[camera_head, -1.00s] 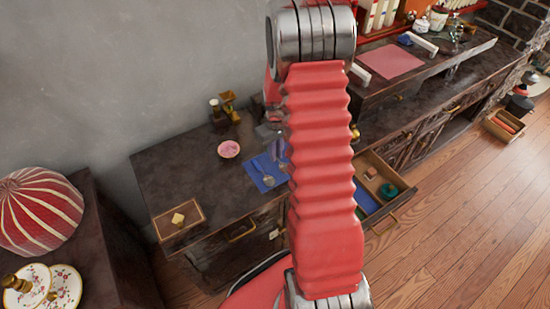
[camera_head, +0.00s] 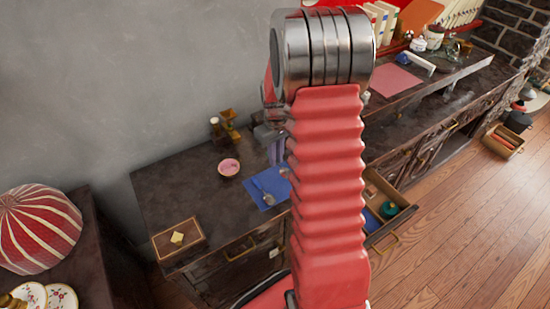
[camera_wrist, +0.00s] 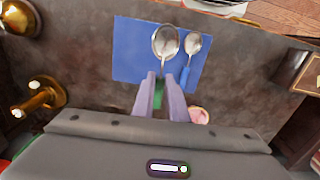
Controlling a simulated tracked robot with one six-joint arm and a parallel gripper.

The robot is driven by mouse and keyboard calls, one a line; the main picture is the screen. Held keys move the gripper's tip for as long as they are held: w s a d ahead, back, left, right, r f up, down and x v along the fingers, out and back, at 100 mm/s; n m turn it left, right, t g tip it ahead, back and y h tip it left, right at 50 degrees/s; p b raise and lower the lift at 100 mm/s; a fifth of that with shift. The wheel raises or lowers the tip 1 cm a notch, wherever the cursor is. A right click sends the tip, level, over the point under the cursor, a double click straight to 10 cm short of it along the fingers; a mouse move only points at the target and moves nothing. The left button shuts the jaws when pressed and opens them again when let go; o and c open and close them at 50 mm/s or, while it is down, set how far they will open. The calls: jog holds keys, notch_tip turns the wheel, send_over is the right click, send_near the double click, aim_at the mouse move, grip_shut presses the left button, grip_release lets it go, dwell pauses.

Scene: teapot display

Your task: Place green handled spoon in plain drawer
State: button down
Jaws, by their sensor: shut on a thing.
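My gripper (camera_wrist: 163,90) is shut on the green handle of a spoon (camera_wrist: 166,40), whose bowl points away over the blue mat (camera_wrist: 130,50). The bowl looks larger than that of the blue-handled spoon (camera_wrist: 191,50) lying on the mat, so the held spoon seems raised. In the head view my gripper (camera_head: 279,150) is above the counter, partly hidden by my arm. An open drawer (camera_head: 400,220) juts from the cabinet right of my arm, with blue and green things inside. I cannot tell whether it is the plain one.
A pink bowl (camera_head: 229,168) and brassy objects (camera_head: 228,122) stand behind the mat. A wooden box (camera_head: 178,239) sits at the counter's left end. Another open drawer (camera_head: 503,142) is far right. Brass pieces (camera_wrist: 38,97) show at left in the wrist view. The floor at right is clear.

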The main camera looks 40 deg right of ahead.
dwell(0.4)
jog(key=shift+a+r+m, duration=0.25)
jog(key=shift+a+m, duration=0.05)
jog(key=shift+m, duration=0.2)
jog(key=w+a+r, duration=0.2)
jog(key=w+a, duration=0.1)
jog(key=a, duration=0.5)
jog(key=w+a+r+n, duration=0.1)
jog(key=w+a+r, duration=0.15)
jog(key=a, duration=0.45)
jog(key=w+a+r, duration=0.2)
jog(key=a+r, duration=0.1)
jog(key=a, duration=0.5)
jog(key=s+d+f+m, duration=0.2)
jog(key=s+d+f, duration=0.1)
jog(key=d, duration=0.5)
jog(key=s+d+f+m, duration=0.1)
jog(key=s+d+f, duration=0.25)
jog(key=d, duration=0.45)
jog(key=s+d+f+m, duration=0.2)
jog(key=s+d, duration=0.1)
jog(key=d, duration=0.6)
jog(key=s+d+f+n, duration=0.2)
jog(key=s+d+f, duration=0.4)
jog(key=s, duration=0.4)
jog(key=s+d+f+n, duration=0.2)
jog(key=s+d+f, duration=0.5)
jog(key=s, duration=0.3)
jog(key=shift+s+d+n, duration=0.3)
jog(key=shift+s+d, duration=0.1)
